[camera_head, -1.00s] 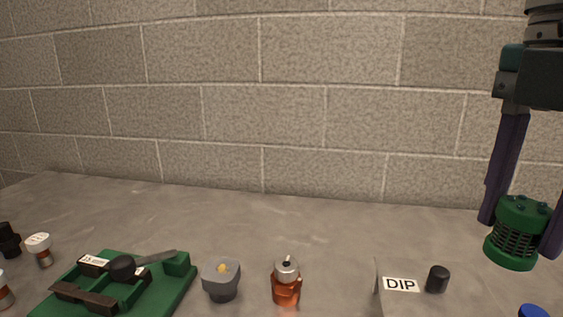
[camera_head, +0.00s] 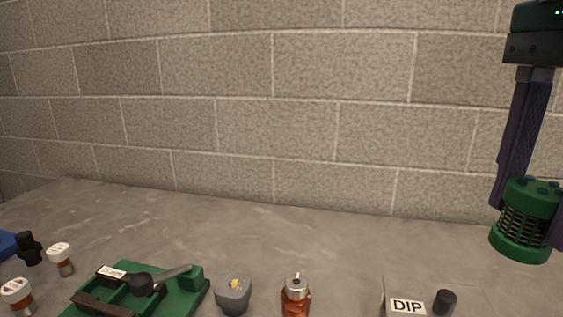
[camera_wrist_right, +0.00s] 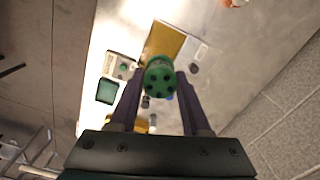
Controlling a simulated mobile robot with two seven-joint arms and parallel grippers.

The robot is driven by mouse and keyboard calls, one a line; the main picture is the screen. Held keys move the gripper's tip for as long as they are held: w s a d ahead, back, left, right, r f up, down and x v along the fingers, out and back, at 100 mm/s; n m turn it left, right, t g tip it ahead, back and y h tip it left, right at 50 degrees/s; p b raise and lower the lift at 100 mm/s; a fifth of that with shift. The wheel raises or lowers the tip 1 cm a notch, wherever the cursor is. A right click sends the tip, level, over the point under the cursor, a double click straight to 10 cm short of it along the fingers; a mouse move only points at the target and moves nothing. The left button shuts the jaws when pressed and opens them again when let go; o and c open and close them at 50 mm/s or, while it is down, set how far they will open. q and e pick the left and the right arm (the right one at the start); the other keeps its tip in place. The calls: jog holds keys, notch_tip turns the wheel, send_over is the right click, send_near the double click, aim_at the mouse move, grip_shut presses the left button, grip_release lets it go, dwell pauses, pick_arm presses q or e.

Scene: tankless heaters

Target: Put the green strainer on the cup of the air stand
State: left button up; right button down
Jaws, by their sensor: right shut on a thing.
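The green strainer (camera_head: 521,246) is a short round cage with a green top, black slots and a wide green bottom ring. It is at the right edge of the head view. My right gripper (camera_head: 525,205) points down and is shut on it, holding it upright above the counter. In the right wrist view the strainer (camera_wrist_right: 158,80) sits between the fingertips, its dark-spotted top facing the camera. I cannot tell which thing is the air stand or its cup. My left gripper is not in view.
A green tray (camera_head: 191,300) with dark tools, a grey cup-like piece (camera_head: 233,292), an orange bottle (camera_head: 296,297) and a block labelled DIP (camera_head: 407,306) with a black knob (camera_head: 444,302) line the front. Behind them the counter (camera_head: 330,240) is clear up to the block wall.

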aim_at(538, 193)
jog(key=n, duration=0.3)
jog(key=r+n, duration=0.1)
jog(key=n, duration=0.1)
jog(key=shift+s+a+r+n, duration=0.15)
jog(key=shift+a+n, duration=0.05)
jog(key=shift+n, duration=0.2)
jog(key=n, duration=0.2)
jog(key=shift+r+n+p, duration=0.25)
jog(key=shift+n+p, duration=0.15)
jog(key=n, duration=0.4)
jog(key=shift+s+a+r, duration=0.15)
jog(key=shift+a+r, duration=0.05)
jog(key=shift+r, duration=0.15)
jog(key=n, duration=0.3)
jog(key=shift+s+a+r+n+p, duration=0.1)
jog(key=shift+r+n+p, duration=0.2)
jog(key=shift+n+p, duration=0.1)
jog(key=s+r+p, duration=0.3)
jog(key=r+p, duration=1.4)
jog(key=p, duration=0.2)
jog(key=s+r+p, duration=0.2)
jog(key=r+p, duration=1.6)
jog(key=p, duration=0.1)
jog(key=shift+s+r+n, duration=0.3)
jog(key=shift+s+r, duration=0.05)
jog(key=shift+s, duration=0.05)
